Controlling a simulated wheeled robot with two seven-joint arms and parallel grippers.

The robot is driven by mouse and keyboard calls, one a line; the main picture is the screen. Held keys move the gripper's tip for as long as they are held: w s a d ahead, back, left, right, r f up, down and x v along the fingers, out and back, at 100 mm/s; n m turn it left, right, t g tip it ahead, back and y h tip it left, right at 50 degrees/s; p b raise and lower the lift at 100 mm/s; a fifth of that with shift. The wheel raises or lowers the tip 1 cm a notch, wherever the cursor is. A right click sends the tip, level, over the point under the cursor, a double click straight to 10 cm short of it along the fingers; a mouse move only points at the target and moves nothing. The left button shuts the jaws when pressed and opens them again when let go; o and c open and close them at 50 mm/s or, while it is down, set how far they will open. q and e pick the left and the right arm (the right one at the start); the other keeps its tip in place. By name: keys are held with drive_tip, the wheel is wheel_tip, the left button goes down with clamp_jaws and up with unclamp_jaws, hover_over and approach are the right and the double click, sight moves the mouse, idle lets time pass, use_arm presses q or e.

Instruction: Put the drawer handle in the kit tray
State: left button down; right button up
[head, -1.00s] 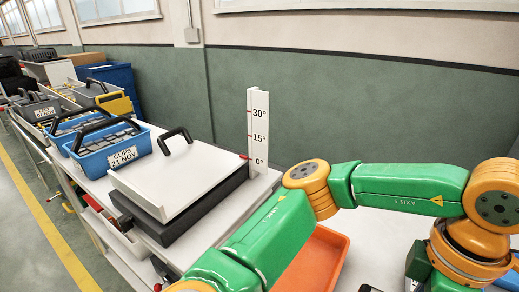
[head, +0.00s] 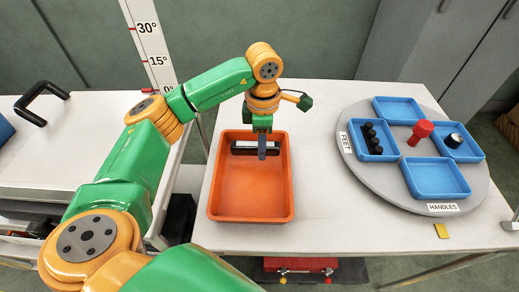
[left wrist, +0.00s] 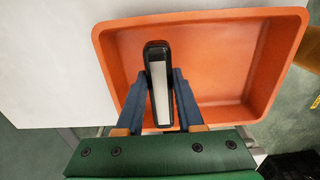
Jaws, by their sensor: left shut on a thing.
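The drawer handle (head: 242,149), a black bar with a pale strip, is between the fingers of my left gripper (head: 262,152), which is shut on it. It is inside the outline of the orange tray (head: 250,216), near the tray's back wall. The left wrist view shows the handle (left wrist: 159,85) between the blue fingers, over the orange tray (left wrist: 215,60). I cannot tell whether the handle touches the tray floor. No label shows on the orange tray. My right gripper is out of view.
A grey round turntable (head: 388,190) on the right carries several blue trays. The front one (head: 436,180), near the HANDLES label (head: 443,207), is empty. The tray by the FEET label holds black pieces. A red knob (head: 420,132) stands mid-turntable. White table is bare between tray and turntable.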

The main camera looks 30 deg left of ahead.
use_arm(q)
drive_tip(key=f, duration=0.1)
drive_tip(key=f+p, duration=0.1)
drive_tip(key=f, duration=0.1)
drive_tip(key=shift+a, duration=0.3)
drive_tip(key=shift+w+f, duration=0.1)
drive_tip(key=shift+f, duration=0.25)
drive_tip(key=shift+f, duration=0.15)
drive_tip(key=c, duration=0.5)
unclamp_jaws()
drive_tip(key=shift+c, duration=0.2)
